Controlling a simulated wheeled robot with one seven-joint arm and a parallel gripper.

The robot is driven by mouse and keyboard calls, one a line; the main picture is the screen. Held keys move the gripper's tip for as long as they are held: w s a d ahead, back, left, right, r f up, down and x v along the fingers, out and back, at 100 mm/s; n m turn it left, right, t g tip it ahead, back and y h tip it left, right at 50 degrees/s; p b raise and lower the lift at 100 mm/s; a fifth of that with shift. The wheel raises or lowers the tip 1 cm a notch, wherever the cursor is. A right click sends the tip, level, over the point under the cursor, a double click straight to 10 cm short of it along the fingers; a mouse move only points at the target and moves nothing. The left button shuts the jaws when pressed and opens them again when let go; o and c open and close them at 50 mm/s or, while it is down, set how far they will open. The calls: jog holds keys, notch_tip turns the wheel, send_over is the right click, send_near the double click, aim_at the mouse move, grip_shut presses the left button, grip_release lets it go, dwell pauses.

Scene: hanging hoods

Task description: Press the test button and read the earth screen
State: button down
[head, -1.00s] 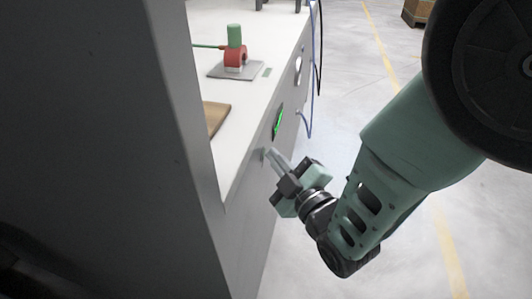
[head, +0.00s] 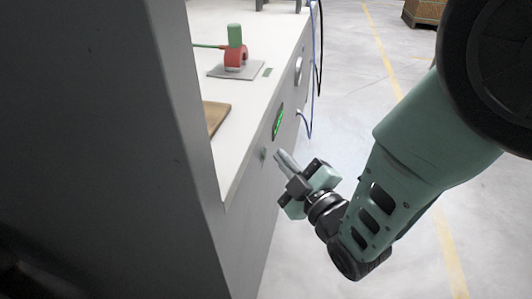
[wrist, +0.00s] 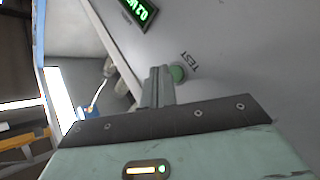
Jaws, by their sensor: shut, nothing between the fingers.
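The green round test button (wrist: 177,73) is on the grey front panel beside the word TEST in the wrist view. It shows small in the head view (head: 263,154). My gripper (head: 279,154) is shut and empty, its fingertips a short gap to the right of the button in the head view. In the wrist view the shut fingers (wrist: 158,85) are just left of the button. The earth screen (head: 278,121) is lit green, farther along the panel. In the wrist view the screen (wrist: 140,12) is cut by the top edge, its digits tilted and not surely readable.
The white bench top (head: 240,95) carries a red clamp-like piece with a green top (head: 235,50) on a grey plate and a brown board (head: 216,115). Blue and black cables (head: 314,90) hang at the bench's far end.

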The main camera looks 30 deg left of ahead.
jog(key=shift+w+d+b, duration=0.1)
jog(key=shift+w+d, duration=0.1)
jog(key=shift+d, duration=0.6)
jog(key=shift+w+d+b, duration=0.15)
jog(key=shift+w+d, duration=0.05)
jog(key=shift+d, duration=0.65)
jog(key=shift+w+d+b, duration=0.1)
jog(key=shift+w+d, duration=0.1)
jog(key=shift+d, duration=0.6)
jog(key=d+m+g+h, duration=0.3)
jog(key=d+m+h, duration=0.5)
jog(key=d+h, duration=0.1)
jog(key=s+d+r+m+g+h, duration=0.2)
jog(key=s+d+m+g+h, duration=0.15)
jog(key=s+d, duration=0.45)
jog(key=s+d+r+m+g+h, duration=0.2)
jog(key=s+d+r+g+h, duration=0.15)
jog(key=s+d, duration=0.5)
notch_tip(320, 180, up, 27)
jog(key=p, duration=2.7)
jog(key=shift+f+y+p, duration=0.2)
jog(key=shift+y+p, duration=0.1)
jog(key=shift+p, duration=0.05)
